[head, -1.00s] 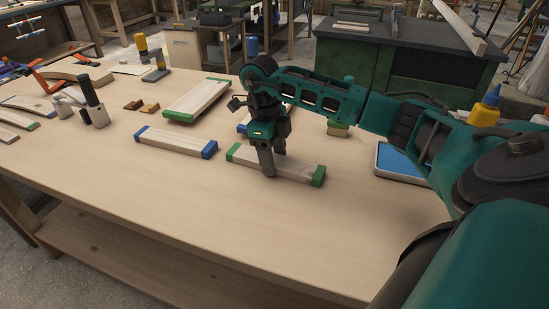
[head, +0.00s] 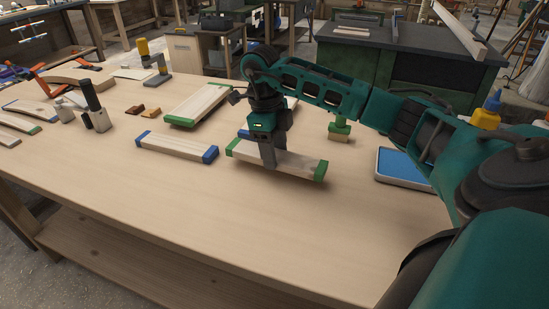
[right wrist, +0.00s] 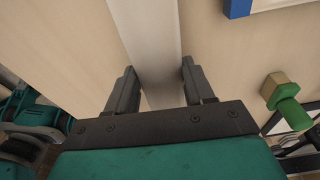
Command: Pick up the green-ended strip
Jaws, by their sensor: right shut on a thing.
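The green-ended strip (head: 300,163) is pale wood with a green cap at each end. In the head view it is just above the workbench, slightly tilted with its right end lower, and a shadow lies under it. My right gripper (head: 269,160) points down and is shut across its middle. In the right wrist view the strip (right wrist: 146,35) runs between the two fingers of my right gripper (right wrist: 158,78); its end caps are out of that view. My left gripper is not in view.
A blue-ended strip (head: 176,147) lies left of the held strip. A larger green-ended board (head: 198,103) lies behind. A green-handled block (head: 339,130) and a blue-topped tray (head: 404,168) are to the right. The bench front (head: 215,215) is clear.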

